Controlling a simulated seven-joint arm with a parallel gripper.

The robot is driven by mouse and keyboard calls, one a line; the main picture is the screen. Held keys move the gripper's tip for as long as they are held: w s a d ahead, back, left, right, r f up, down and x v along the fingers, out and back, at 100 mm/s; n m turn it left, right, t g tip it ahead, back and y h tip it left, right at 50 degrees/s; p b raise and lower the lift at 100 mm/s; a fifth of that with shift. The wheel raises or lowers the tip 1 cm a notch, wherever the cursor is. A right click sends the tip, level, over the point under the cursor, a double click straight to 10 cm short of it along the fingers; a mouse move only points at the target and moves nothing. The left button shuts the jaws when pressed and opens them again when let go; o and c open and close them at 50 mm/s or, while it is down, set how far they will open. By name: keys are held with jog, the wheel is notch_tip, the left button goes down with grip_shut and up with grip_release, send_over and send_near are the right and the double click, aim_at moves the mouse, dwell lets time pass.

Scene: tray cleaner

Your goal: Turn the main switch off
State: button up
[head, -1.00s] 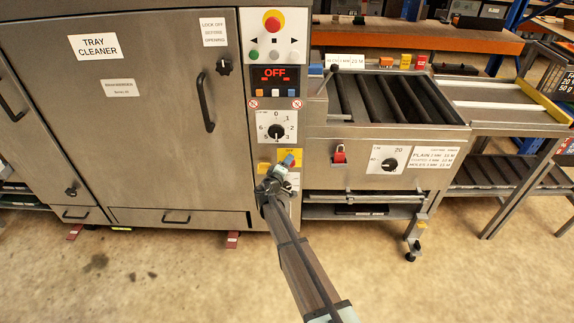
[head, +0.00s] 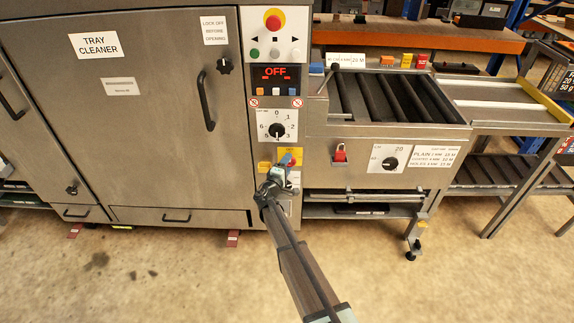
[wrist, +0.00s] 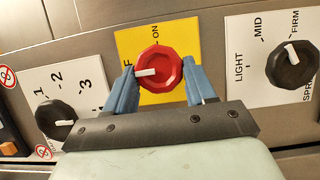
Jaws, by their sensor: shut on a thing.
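The main switch (wrist: 165,80) is a red faceted knob on a yellow plate (wrist: 150,38) in the wrist view. Its white pointer points left, towards the partly hidden label ending in F; ON is printed above the knob. My gripper (wrist: 159,68) has one blue finger on each side of the knob and is shut on it. In the head view my gripper (head: 284,164) is at the yellow plate (head: 289,152), low on the control column, and hides most of the knob.
A numbered dial (head: 276,130) and a display reading OFF (head: 275,72) sit above the switch. A black dial (wrist: 291,66) is to the right in the wrist view. The floor in front is clear.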

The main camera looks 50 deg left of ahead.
jog(key=shift+d, duration=0.1)
jog(key=o, duration=1)
jog(key=v, duration=1.3)
jog(key=shift+s, duration=0.35)
